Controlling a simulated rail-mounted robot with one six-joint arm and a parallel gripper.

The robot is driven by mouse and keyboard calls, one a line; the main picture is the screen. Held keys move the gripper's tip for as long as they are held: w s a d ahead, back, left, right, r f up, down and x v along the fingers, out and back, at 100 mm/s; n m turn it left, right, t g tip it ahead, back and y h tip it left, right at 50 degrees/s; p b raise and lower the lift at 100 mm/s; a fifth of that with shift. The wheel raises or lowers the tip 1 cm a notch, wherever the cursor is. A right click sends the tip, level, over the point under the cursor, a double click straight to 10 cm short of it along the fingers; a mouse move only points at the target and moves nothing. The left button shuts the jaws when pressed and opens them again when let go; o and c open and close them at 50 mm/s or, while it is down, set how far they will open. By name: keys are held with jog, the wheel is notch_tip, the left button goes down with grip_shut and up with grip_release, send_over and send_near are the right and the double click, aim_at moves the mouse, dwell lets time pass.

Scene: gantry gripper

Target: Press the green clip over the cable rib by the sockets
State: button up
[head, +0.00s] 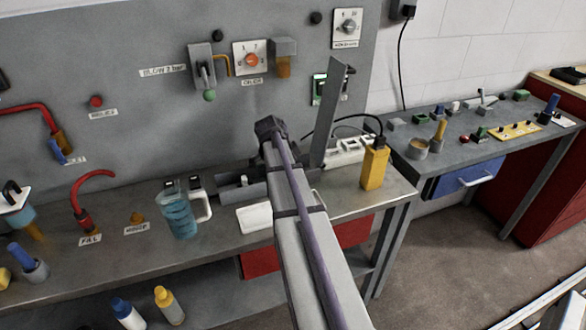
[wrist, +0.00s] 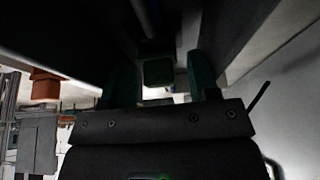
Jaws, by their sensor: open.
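In the wrist view my gripper (wrist: 160,76) is open, with a dark finger on each side. A small dark green block (wrist: 158,71) shows between the fingers; it is too dark to tell whether this is the clip or whether the fingers touch it. In the head view a green-framed fitting (head: 319,89) is on the grey wall panel, beside a grey upright slat; I cannot tell whether it is the clip. A white socket strip (head: 350,149) stands at the back of the bench with a black cable near it. I cannot make out the rib. My gripper is not clear in the head view.
A yellow bottle (head: 374,164) stands right of the sockets at the bench edge. A blue jug (head: 180,214) and a white tray (head: 254,217) are further left. Knobs and a lever (head: 203,68) project from the panel. A second bench (head: 455,152) stands at right.

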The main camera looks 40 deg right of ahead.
jog(key=p+v, duration=0.7)
jog(key=v, duration=0.2)
jog(key=shift+a+r+p, duration=0.2)
jog(key=shift+r+p, duration=0.15)
jog(key=shift+p, duration=0.05)
jog(key=s+a+n+y, duration=0.1)
jog(key=s+a+n, duration=0.3)
jog(key=a+n, duration=0.3)
jog(key=s+a+f+n+t+y, duration=0.1)
jog(key=s+a+n, duration=0.3)
jog(key=a, duration=1)
jog(key=s+a+n+y, duration=0.2)
jog(key=s+a+n, duration=0.1)
jog(key=a+n, duration=0.7)
jog(key=shift+s+a+f+n+t, duration=0.2)
jog(key=shift+s+n+t, duration=0.15)
jog(key=shift+n, duration=0.25)
jog(key=shift+s+d, duration=0.1)
jog(key=shift+d, duration=0.05)
